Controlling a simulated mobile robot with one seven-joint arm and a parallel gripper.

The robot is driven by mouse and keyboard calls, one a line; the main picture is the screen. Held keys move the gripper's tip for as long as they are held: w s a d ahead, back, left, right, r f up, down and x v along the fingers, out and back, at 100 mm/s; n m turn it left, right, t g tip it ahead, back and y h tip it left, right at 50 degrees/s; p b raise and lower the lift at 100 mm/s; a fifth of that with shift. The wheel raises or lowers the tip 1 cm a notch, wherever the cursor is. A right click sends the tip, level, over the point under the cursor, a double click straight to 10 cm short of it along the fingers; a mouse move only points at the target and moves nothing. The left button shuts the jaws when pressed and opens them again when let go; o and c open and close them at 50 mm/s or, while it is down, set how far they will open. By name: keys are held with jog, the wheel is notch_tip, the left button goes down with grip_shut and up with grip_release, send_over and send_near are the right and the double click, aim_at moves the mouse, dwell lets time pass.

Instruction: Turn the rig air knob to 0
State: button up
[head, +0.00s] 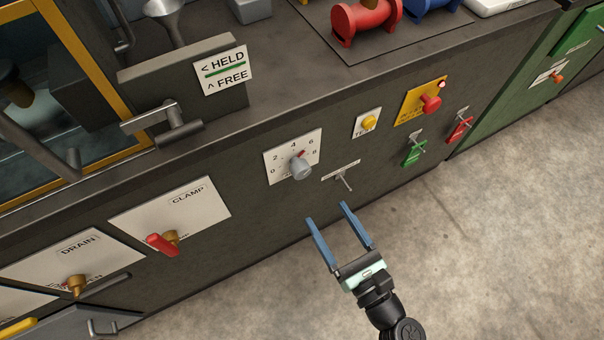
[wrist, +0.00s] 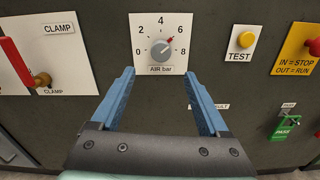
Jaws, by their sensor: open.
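The rig air knob (head: 301,168) is a grey round knob with a red pointer mark on a white dial plate (head: 279,160) marked 0 to 8. In the wrist view the knob (wrist: 160,49) sits on the plate labelled "AIR bar", with its red mark toward the 6 at upper right. My gripper (head: 327,214) is open and empty, in front of the panel and below the knob in the head view. In the wrist view my gripper's blue fingers (wrist: 162,78) stand apart, one on each side below the knob, not visibly touching it.
A yellow TEST button (head: 369,122) and a red stop button (head: 431,103) are to the right. The red CLAMP lever (head: 161,244) sticks out at left. The floor before the panel is clear.

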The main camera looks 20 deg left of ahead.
aim_at(304, 175)
jog(key=b+x, duration=0.1)
jog(key=x, duration=1.1)
jog(key=shift+w+d+b, duration=0.1)
jog(key=shift+b, duration=0.2)
grip_shut()
